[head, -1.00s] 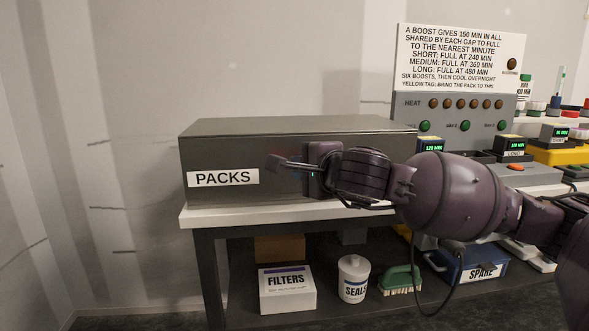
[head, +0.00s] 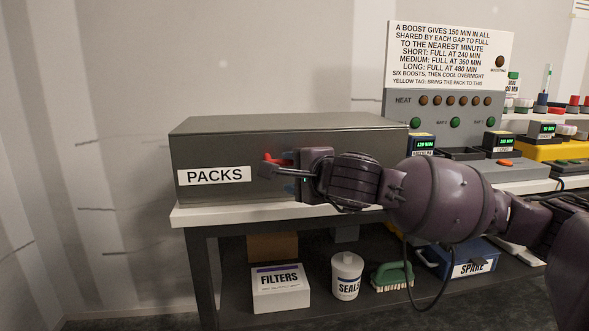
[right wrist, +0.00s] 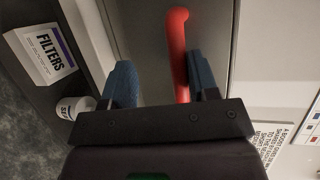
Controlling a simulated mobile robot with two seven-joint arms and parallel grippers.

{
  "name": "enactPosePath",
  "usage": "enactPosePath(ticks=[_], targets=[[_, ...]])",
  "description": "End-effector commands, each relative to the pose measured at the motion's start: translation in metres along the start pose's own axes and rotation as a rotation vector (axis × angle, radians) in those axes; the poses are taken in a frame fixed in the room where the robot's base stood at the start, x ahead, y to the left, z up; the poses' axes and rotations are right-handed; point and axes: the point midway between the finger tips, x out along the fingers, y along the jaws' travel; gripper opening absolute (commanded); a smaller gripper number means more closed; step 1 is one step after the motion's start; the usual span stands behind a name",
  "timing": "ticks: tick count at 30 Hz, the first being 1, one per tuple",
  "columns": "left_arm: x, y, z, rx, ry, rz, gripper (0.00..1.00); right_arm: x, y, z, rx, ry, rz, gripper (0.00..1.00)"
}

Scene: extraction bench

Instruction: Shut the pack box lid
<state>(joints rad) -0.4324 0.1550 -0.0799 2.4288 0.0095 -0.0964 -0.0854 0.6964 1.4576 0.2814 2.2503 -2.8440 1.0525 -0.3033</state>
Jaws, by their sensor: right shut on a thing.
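The grey pack box (head: 230,158), with a white PACKS label (head: 214,176), stands at the left end of the white bench top. Its lid (head: 290,126) lies flat over the top; I cannot tell whether a thin gap is left. My right gripper (head: 272,168) is at the box's front face, shut on a red handle (head: 277,158). In the right wrist view the red handle (right wrist: 178,50) runs between the blue fingers of the gripper (right wrist: 163,80), close to the right-hand one. My left gripper is not in view.
On the lower shelf are a FILTERS box (head: 281,290), a SEALS jar (head: 346,276), a green brush (head: 392,275) and a blue SPARE case (head: 465,262). A grey charging station (head: 450,110) with a sign stands right of the box.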

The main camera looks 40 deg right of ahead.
Motion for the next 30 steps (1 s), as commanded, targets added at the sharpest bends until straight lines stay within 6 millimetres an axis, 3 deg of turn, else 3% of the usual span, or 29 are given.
enactPosePath(ticks=[1, 8, 21, 30], targets=[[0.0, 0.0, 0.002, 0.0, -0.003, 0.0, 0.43, 0.002, 0.01, -0.002, 0.002, 0.005, 0.022, 0.42], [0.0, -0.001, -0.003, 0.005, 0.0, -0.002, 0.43, -0.007, 0.008, -0.001, 0.001, 0.002, 0.02, 0.42], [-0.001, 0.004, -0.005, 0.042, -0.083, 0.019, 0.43, -0.086, -0.002, 0.001, 0.003, -0.002, 0.001, 0.42], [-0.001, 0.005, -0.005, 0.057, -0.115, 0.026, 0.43, -0.106, -0.002, 0.001, 0.003, -0.001, -0.003, 0.42]])
